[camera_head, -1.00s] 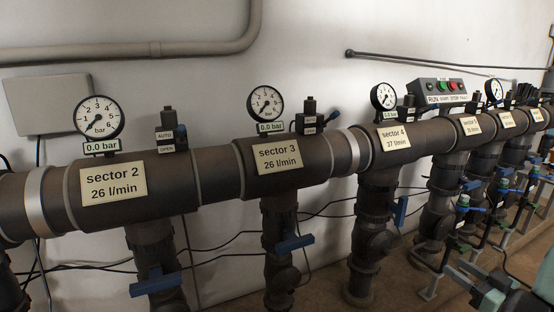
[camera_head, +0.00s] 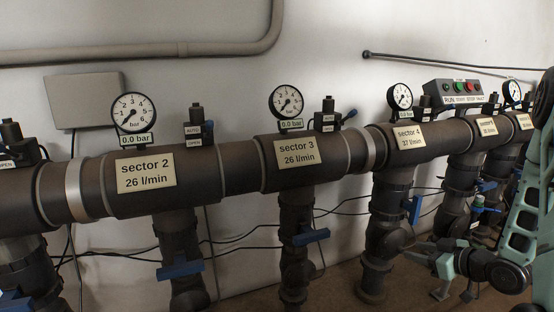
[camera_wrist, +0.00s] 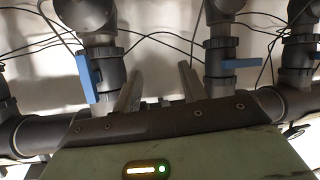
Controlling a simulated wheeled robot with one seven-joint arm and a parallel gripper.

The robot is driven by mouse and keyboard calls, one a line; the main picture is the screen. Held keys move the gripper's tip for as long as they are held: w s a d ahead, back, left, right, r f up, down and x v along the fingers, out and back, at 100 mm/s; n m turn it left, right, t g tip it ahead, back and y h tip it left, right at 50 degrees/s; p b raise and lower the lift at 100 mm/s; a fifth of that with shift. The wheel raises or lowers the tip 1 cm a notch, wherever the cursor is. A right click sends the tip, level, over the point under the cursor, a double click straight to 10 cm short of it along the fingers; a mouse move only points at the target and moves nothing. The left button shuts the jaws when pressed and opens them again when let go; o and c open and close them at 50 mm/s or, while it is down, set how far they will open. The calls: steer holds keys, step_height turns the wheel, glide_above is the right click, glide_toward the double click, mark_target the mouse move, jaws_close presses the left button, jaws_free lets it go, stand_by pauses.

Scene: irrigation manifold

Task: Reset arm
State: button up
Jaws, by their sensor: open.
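My arm shows at the right edge of the head view, with its end low in front of the right-hand pipes. In the wrist view, the two fingers of my gripper (camera_wrist: 158,88) stand apart with nothing between them. Beyond them are pipes and two blue valve handles, one at left (camera_wrist: 86,78) and one at right (camera_wrist: 241,64). The gripper touches neither handle as far as I can see. The fingertips are too small in the head view to judge.
A dark manifold pipe (camera_head: 226,168) runs across, with labels for sector 2 (camera_head: 146,172), sector 3 (camera_head: 297,153) and sector 4 (camera_head: 409,136). The sector 2 and 3 gauges read 0.0 bar. A control box (camera_head: 456,91) is behind at right. Blue handles (camera_head: 180,268) stick out below.

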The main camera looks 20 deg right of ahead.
steer(key=w+a+r+n+g, duration=0.2)
steer(key=w+a+r+g, duration=0.15)
steer(key=w+a, duration=0.55)
steer(key=s+a+r+g, duration=0.2)
steer(key=a+r+g, duration=0.1)
steer(key=a, duration=1.2)
steer(key=s+a+r+n+g+h, duration=0.1)
steer(key=s+a+r+g, duration=0.2)
steer(key=s+a, duration=0.8)
steer(key=s+a+r+n+g, duration=0.2)
steer(key=s+a+r+g, duration=0.2)
steer(key=s+a, duration=0.65)
steer(key=s+d+r+p, duration=0.1)
steer(key=r+p, duration=1.2)
steer(key=s+d+r+p, duration=0.1)
steer(key=s+r+p, duration=0.1)
steer(key=r+p, duration=1.1)
steer(key=shift+r, duration=0.3)
steer(key=shift+s, duration=0.1)
